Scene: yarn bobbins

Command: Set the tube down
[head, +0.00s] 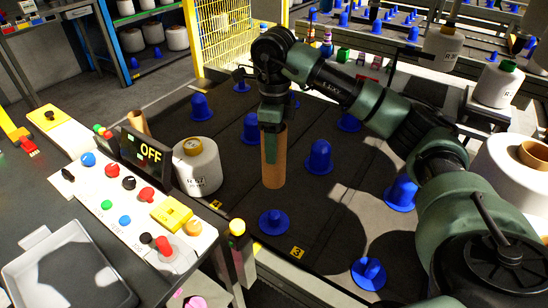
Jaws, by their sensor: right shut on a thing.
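My right gripper (272,125) points down and is shut on the upper end of a brown cardboard tube (273,165). The tube is upright over the dark surface (225,180) that carries blue pegs. I cannot tell whether its lower end touches that surface. A low blue peg (273,222) is just in front of the tube, and a taller blue peg (318,158) is to its right. My left gripper is not in view.
A white yarn bobbin (197,172) stands to the left of the tube. A control panel (125,200) with coloured buttons and an OFF display (148,153) lies further left. A grey tray (68,275) is at the lower left. Large white bobbins (500,85) are at right.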

